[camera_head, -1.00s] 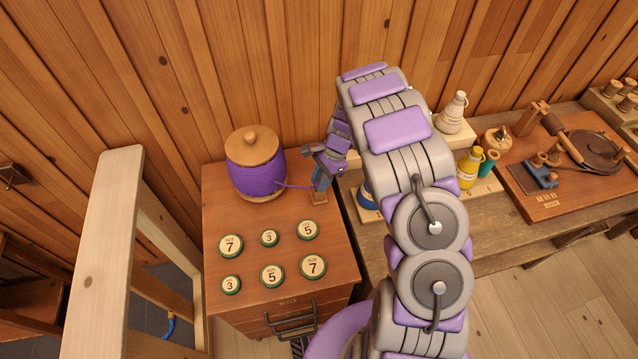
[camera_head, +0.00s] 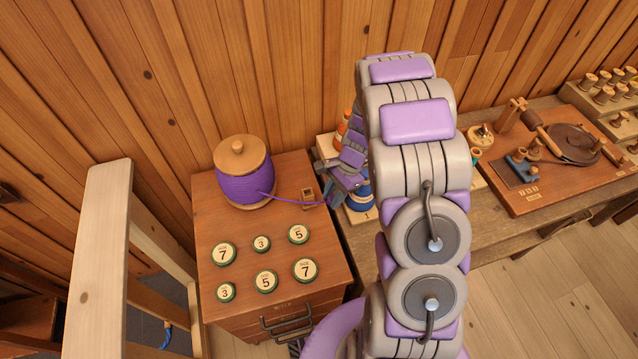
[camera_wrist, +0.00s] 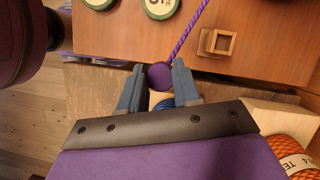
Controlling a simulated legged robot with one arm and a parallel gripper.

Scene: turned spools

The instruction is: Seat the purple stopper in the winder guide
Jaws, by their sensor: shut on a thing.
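The purple stopper (camera_wrist: 160,75) is a round purple piece between my fingertips in the wrist view. My gripper (camera_wrist: 158,82) is shut on it, and a twisted purple cord runs up from it. The winder guide (camera_wrist: 218,42) is a small square wooden block with an open hollow, just beyond and right of the stopper. In the head view the guide (camera_head: 308,195) stands near the right edge of the cabinet top, and the cord passes in front of it to my gripper (camera_head: 328,200). The stopper is apart from the guide; its hold inside the jaws is partly hidden.
A purple wound spool with a wooden lid (camera_head: 243,175) stands on the cabinet top (camera_head: 285,225), with several numbered discs in front. The bench continues right.

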